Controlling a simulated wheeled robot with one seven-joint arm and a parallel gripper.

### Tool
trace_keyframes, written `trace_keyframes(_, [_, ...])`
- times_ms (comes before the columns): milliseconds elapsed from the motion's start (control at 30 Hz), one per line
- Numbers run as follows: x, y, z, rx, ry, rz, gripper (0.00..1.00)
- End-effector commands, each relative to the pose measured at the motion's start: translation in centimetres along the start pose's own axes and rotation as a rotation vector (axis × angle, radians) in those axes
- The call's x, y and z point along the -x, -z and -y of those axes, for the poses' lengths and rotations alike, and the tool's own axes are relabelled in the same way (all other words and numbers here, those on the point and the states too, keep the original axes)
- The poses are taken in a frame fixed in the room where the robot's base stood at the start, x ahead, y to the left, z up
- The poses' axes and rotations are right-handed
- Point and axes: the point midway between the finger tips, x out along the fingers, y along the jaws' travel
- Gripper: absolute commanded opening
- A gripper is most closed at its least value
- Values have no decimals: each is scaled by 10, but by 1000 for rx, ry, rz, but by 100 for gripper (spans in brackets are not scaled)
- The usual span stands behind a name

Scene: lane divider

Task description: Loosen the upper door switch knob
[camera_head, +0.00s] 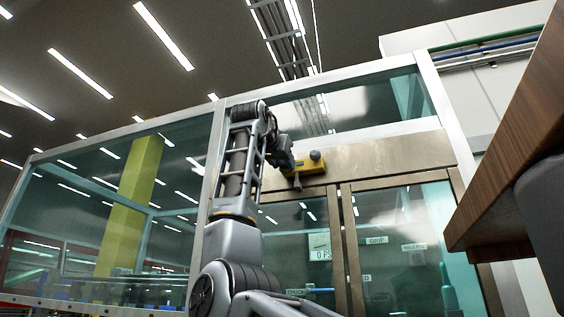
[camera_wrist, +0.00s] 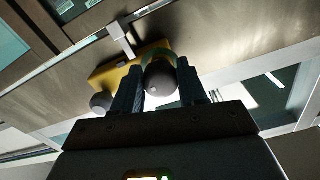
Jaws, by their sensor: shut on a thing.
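A yellow door switch box (camera_head: 309,167) is fixed to the brown beam above the glass doors. In the wrist view the box (camera_wrist: 113,74) lies behind two round grey knobs. My gripper (camera_wrist: 160,68) has its dark fingers closed on both sides of one knob (camera_wrist: 161,86). The other knob (camera_wrist: 100,102) is left of the fingers and free. In the head view my gripper (camera_head: 291,166) reaches the left end of the box, and one dark knob (camera_head: 315,155) shows on its top right; the held knob is hidden there.
Two framed glass doors (camera_head: 346,235) are below the beam (camera_head: 385,156), with a metal handle or latch piece (camera_wrist: 122,38) beside the box in the wrist view. A wooden panel edge (camera_head: 500,150) juts in at the right. Glass enclosure walls stand at the left.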

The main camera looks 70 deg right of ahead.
Motion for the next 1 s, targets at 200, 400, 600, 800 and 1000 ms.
trace_keyframes(200, [0,0,0,22,0,-1,11])
trace_keyframes(400, [0,0,0,41,0,0,10])
trace_keyframes(600, [0,0,0,68,-1,1,10])
trace_keyframes(800, [0,-1,-1,131,-1,2,10])
trace_keyframes(1000, [0,-1,-1,269,-1,2,10])
